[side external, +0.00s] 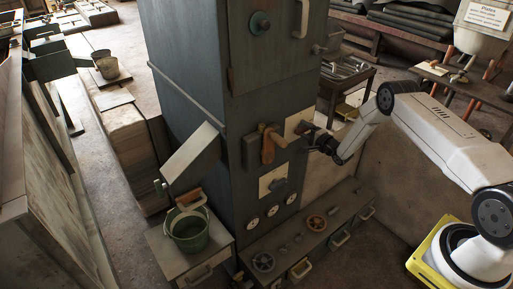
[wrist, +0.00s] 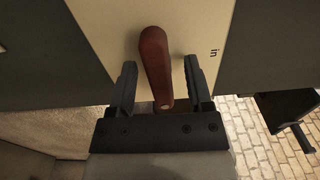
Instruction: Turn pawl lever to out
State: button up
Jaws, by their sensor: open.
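The pawl lever (wrist: 154,55) is a reddish-brown handle on a cream plate (wrist: 105,25) marked "in" (wrist: 213,53) at the right in the wrist view. It stands nearly upright in that view, tilted slightly, its pale-tipped end towards my gripper. My gripper (wrist: 160,72) is open, one finger on each side of the lever, with visible gaps on both sides. In the side view my gripper (side external: 314,137) is at the cream plate (side external: 293,128) on the cabinet's right face. The lever is small and partly hidden there. No "out" mark is visible.
The tall dark cabinet (side external: 185,60) carries an orange-brown handle (side external: 268,146) left of the plate and a second cream plate (side external: 272,180) below. A low bench (side external: 330,235) with wheels and handles runs along its foot. A green bucket (side external: 188,230) stands at the left.

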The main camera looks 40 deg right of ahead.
jog(key=shift+s, duration=0.2)
jog(key=s, duration=0.7)
jog(key=shift+s, duration=0.2)
dwell(0.4)
